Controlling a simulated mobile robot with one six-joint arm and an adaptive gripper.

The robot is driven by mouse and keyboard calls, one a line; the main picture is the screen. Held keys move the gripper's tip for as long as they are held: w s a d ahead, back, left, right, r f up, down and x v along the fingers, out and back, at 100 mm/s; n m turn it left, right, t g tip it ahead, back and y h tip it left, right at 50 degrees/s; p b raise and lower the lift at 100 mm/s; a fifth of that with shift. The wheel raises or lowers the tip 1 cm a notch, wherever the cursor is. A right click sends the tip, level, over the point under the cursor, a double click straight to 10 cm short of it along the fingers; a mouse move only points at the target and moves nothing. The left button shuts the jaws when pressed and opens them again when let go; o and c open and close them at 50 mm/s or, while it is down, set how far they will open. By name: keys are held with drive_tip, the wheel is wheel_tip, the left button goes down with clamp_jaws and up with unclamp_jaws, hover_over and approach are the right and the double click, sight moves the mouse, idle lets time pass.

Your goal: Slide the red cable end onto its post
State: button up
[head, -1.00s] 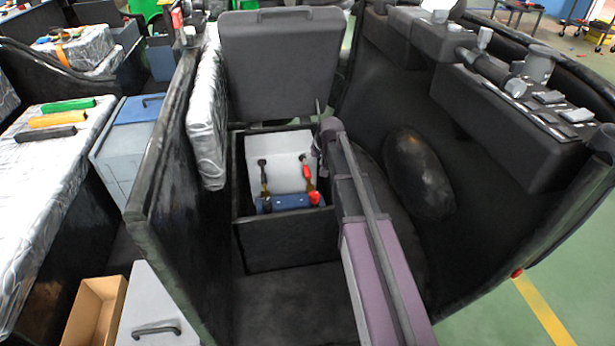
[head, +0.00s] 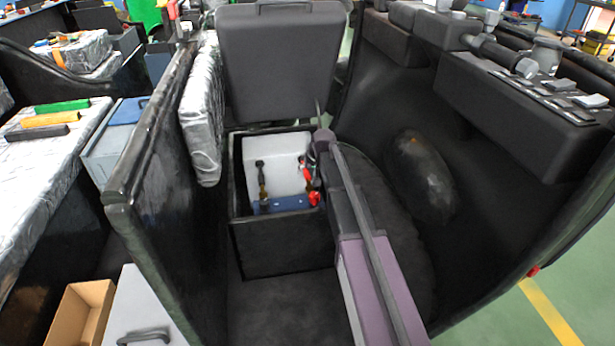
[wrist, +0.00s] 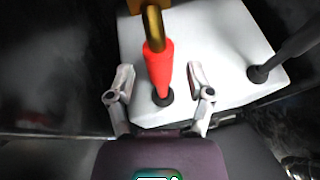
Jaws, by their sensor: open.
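The red cable end (wrist: 158,68) is a red sleeve with a brass lug (wrist: 153,28) at its tip. It comes out of a black grommet in a white panel. My gripper (wrist: 160,78) is open, with one finger on each side of the red sleeve, apart from it as far as I can see. In the head view the red cable (head: 308,175) is partly hidden by my gripper (head: 313,162). A red post cover (head: 314,198) sits at the right end of the blue battery top (head: 285,204). The post itself is not clear.
A black cable (head: 262,180) with a brass end stands left of the red one; its base also shows in the wrist view (wrist: 258,74). The dark box walls (head: 285,245) surround the battery closely. A raised dark lid or seat (head: 282,60) stands behind.

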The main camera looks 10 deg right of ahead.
drive_tip(key=shift+w+f, duration=0.1)
idle(0.3)
clamp_jaws()
drive_tip(key=shift+s, duration=2.7)
unclamp_jaws()
drive_tip(key=shift+w, duration=0.1)
